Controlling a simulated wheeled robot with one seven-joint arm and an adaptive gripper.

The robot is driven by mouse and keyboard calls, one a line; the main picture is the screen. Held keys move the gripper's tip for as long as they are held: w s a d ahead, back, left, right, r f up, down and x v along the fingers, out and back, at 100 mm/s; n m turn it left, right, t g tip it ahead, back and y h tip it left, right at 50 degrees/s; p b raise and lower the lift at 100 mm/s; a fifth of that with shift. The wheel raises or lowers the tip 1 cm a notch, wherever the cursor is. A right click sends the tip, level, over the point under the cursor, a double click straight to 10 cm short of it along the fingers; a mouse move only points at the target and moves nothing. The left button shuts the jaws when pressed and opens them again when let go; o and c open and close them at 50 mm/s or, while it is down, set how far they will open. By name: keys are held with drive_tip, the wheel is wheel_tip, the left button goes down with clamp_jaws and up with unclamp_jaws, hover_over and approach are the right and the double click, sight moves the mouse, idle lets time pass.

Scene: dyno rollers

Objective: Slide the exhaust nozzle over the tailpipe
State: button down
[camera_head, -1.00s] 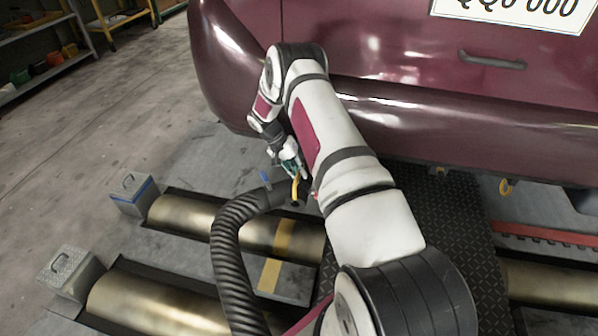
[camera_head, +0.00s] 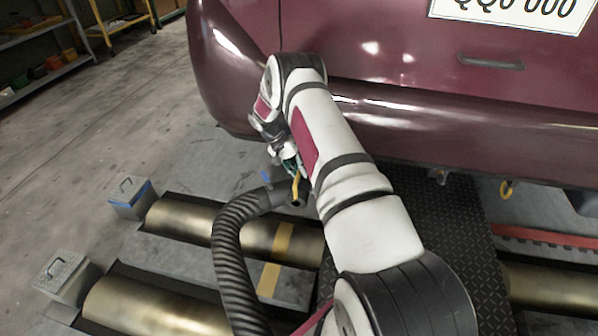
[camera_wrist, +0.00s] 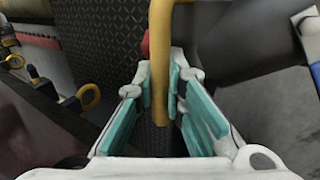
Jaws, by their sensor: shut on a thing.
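The exhaust nozzle (camera_head: 272,196) is a dark fitting at the end of a black ribbed hose, with a blue clip and a yellow handle (camera_head: 296,187). My gripper (camera_head: 290,165) is shut on the yellow handle, holding the nozzle above the rollers, below and left of the bumper. In the wrist view, the teal finger pads of my gripper (camera_wrist: 160,95) stand on both sides of the yellow handle (camera_wrist: 160,50). Part of the nozzle's dark body shows at the right there.
The maroon car's bumper (camera_head: 430,130) spans the top right. Open floor lies left.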

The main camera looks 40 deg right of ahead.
drive_tip(key=shift+w+d+r, duration=0.1)
drive_tip(key=shift+d, duration=0.05)
drive_tip(key=shift+w+d, duration=0.4)
drive_tip(key=shift+d, duration=0.05)
drive_tip(key=shift+w+d, duration=0.3)
drive_tip(key=shift+d, duration=0.05)
idle(0.5)
drive_tip(key=shift+w+d, duration=0.45)
drive_tip(key=shift+d, duration=0.25)
drive_tip(key=shift+w+d, duration=0.25)
drive_tip(key=shift+w, duration=0.05)
idle(0.5)
drive_tip(key=shift+f, duration=0.2)
idle(0.8)
